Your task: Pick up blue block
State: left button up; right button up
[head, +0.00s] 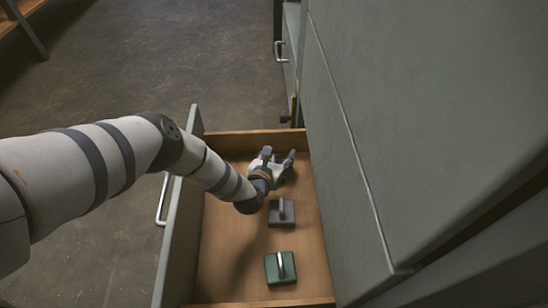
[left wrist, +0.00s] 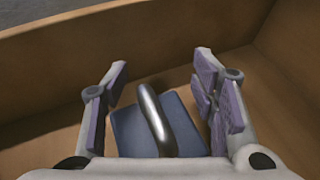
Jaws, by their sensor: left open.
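The blue block (left wrist: 186,126) shows in the left wrist view, lying on the wooden drawer floor with an upright metal loop handle (left wrist: 156,120) on top. My left gripper (left wrist: 163,78) is open, with one finger on each side of the block and its handle; I see no grip on it. In the head view my left gripper (head: 280,160) is low inside the drawer near its far end, and it hides the blue block there. My right gripper is not in view.
The open drawer (head: 210,255) also holds a dark grey block (head: 273,217) and a green block (head: 272,273), each with a metal handle. Drawer walls stand close around the gripper. A tall grey-green cabinet (head: 380,120) rises on the right. Open floor (head: 170,60) lies to the left.

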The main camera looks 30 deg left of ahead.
pick_arm(q)
jog(key=shift+c, duration=0.6)
jog(key=shift+s, duration=0.1)
grip_shut()
jog(key=shift+r, duration=0.1)
